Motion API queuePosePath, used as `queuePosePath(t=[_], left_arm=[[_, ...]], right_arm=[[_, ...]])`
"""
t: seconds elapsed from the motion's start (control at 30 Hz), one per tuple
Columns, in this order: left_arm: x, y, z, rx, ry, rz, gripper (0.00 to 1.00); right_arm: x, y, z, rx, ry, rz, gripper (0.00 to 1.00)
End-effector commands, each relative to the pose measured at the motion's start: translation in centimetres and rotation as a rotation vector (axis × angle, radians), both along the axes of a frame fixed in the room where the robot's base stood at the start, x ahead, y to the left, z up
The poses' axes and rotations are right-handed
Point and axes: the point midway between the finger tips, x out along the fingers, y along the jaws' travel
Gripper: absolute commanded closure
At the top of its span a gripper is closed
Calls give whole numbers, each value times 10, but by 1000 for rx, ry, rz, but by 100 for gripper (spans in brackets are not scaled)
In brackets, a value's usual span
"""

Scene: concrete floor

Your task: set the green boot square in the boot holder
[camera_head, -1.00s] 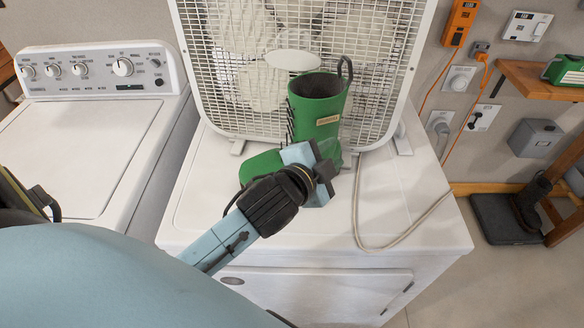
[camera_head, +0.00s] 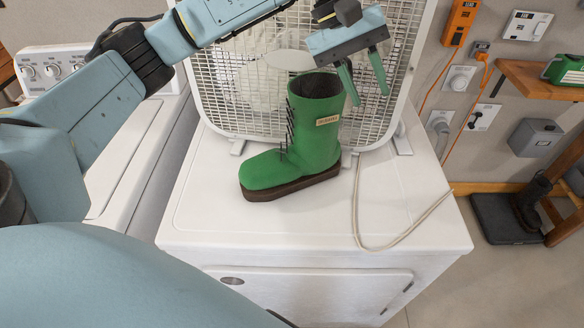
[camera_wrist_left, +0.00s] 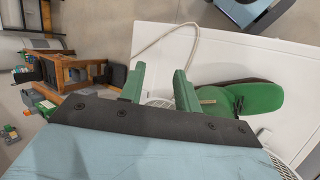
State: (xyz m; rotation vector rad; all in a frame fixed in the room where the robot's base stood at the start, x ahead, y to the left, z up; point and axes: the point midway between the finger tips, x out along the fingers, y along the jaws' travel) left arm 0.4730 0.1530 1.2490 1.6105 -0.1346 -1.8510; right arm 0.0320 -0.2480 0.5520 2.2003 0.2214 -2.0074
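The green boot (camera_head: 312,135) stands upright on the white machine top (camera_head: 215,215), its brown sole flat and its toe pointing left. It also shows in the left wrist view (camera_wrist_left: 258,98), at the right. My left gripper (camera_head: 369,98) is above and beside the boot's shaft on the right, fingers pointing down. Its two green fingers are apart with nothing between them, as the left wrist view also shows (camera_wrist_left: 160,73). One finger overlaps the boot's top edge in the head view; I cannot tell whether it touches. A dark tray (camera_head: 487,222), possibly the boot holder, lies on the floor at right. My right gripper is not in view.
A dark boot (camera_head: 530,200) stands at the tray's right side. A white box fan (camera_head: 225,100) stands right behind the green boot. A pale cord (camera_head: 390,247) runs over the machine's right part. The machine's front left top is clear.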

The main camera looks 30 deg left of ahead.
Motion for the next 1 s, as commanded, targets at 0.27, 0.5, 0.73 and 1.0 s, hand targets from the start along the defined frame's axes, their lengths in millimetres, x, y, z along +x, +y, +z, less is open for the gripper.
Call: queuePosePath(t=[0.27,0.5,0.73,1.0], left_arm=[[8,129,45,480,-61,-75,67],[4,147,32,547,-45,-89,67],[4,146,-9,544,-44,-88,67],[5,145,-30,545,-47,-86,67]], right_arm=[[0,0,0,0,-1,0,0],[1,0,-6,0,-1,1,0],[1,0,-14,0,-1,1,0],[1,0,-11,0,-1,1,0]])
